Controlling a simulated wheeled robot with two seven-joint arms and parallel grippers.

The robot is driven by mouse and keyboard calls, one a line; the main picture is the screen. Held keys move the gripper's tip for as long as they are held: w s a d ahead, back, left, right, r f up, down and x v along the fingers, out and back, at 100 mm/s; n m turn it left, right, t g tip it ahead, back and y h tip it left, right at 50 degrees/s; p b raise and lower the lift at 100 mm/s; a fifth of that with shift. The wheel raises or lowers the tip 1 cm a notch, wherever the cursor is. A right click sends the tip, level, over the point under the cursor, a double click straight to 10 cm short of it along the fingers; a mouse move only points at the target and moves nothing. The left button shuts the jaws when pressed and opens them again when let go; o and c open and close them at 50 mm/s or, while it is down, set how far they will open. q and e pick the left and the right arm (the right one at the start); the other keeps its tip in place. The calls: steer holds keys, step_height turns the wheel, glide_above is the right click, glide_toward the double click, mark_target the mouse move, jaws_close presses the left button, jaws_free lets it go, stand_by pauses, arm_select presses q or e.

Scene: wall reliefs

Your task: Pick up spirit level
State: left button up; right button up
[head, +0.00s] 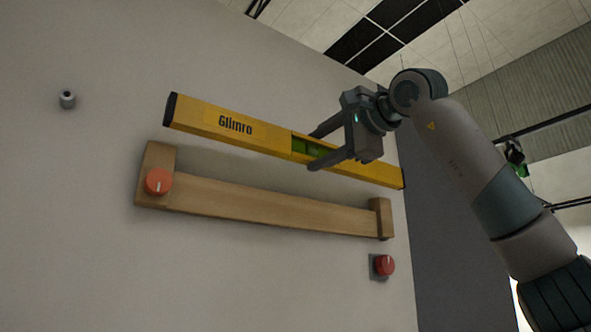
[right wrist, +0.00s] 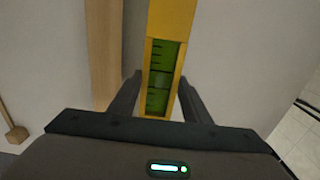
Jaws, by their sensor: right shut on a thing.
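The spirit level (head: 228,126) is a long yellow bar with black end caps, the word "Glimro" and a green vial window. In the head view it hangs tilted, its left end higher, in front of the wall and above the wooden ledge. My right gripper (head: 318,150) is shut on it near the middle, at the vial. In the right wrist view the spirit level (right wrist: 170,25) runs up between the two fingers of my right gripper (right wrist: 161,95), with the green vial between them. My left gripper is not in view.
A wooden ledge (head: 270,208) with raised end blocks is fixed to the pale wall (head: 80,220) below the level. A red knob (head: 159,182) is at its left end. Another red knob (head: 385,265) is below its right end. A small grey peg (head: 67,99) sticks out at upper left.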

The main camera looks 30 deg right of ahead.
steer(key=s+b, duration=0.1)
steer(key=s, duration=0.7)
steer(key=shift+s+d, duration=0.2)
steer(key=shift+d, duration=0.1)
stand_by(0.4)
